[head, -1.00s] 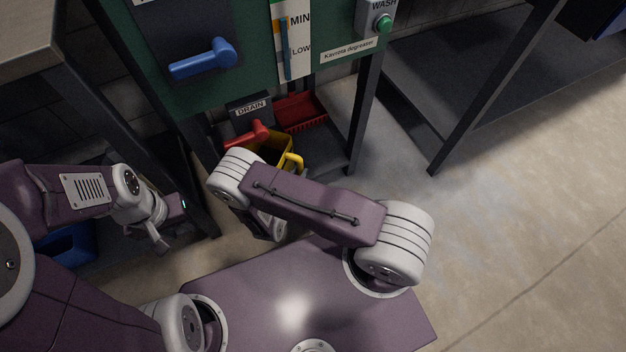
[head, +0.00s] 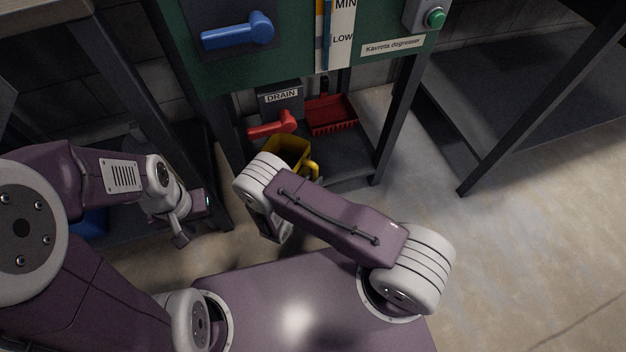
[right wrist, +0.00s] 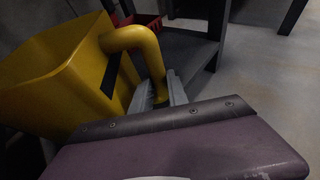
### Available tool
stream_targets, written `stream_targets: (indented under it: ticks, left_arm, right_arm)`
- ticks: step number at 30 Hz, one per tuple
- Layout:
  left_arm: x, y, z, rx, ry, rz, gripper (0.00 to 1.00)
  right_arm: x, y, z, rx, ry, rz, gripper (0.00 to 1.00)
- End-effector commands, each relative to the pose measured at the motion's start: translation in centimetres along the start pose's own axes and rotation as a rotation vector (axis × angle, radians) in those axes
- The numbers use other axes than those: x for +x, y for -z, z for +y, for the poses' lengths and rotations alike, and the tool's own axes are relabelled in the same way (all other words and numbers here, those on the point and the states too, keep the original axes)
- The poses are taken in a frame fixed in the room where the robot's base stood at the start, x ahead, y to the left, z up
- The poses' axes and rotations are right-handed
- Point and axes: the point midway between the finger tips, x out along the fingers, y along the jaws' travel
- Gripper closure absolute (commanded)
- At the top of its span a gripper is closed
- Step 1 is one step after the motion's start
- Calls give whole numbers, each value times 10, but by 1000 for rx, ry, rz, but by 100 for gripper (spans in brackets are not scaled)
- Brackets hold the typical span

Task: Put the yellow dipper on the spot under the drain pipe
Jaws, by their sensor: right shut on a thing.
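The yellow dipper (head: 288,147) is an open-topped square container with a looped handle. In the head view it is on the lower shelf area beneath the green panel, in front of the drain box (head: 280,103) and near the red valve handle (head: 272,125). The right wrist view shows its yellow wall (right wrist: 58,85) and handle close up. My right gripper (right wrist: 160,98) is shut on the dipper's handle; my right arm hides it in the head view. My left gripper (head: 182,236) is empty at lower left, its opening unclear. The spot under the drain pipe is hidden.
Dark table legs (head: 400,120) flank the opening. A blue lever (head: 238,34) and green button (head: 434,18) are on the panel above. The floor (head: 520,220) at right is clear.

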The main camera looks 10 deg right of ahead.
Motion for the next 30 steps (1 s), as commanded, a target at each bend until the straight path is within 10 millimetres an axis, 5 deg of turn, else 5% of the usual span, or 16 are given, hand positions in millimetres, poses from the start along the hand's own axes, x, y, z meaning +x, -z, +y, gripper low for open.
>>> stream_targets:
  ticks: [2,3,5,17,30]
  left_arm:
    - [2,0,0,0,0,0,64]
    - [1,0,0,0,0,0,64]
    - [1,0,0,0,0,0,64]
    - [-6,1,0,0,0,0,64]
    - [-48,5,1,0,0,0,64]
  right_arm:
    - [1,1,1,5,-1,-5,100]
    - [1,2,0,0,0,0,69]
    - [1,2,0,0,0,0,58]
    - [-8,-3,1,-2,-2,0,58]
    - [-96,-4,1,-1,-5,0,58]
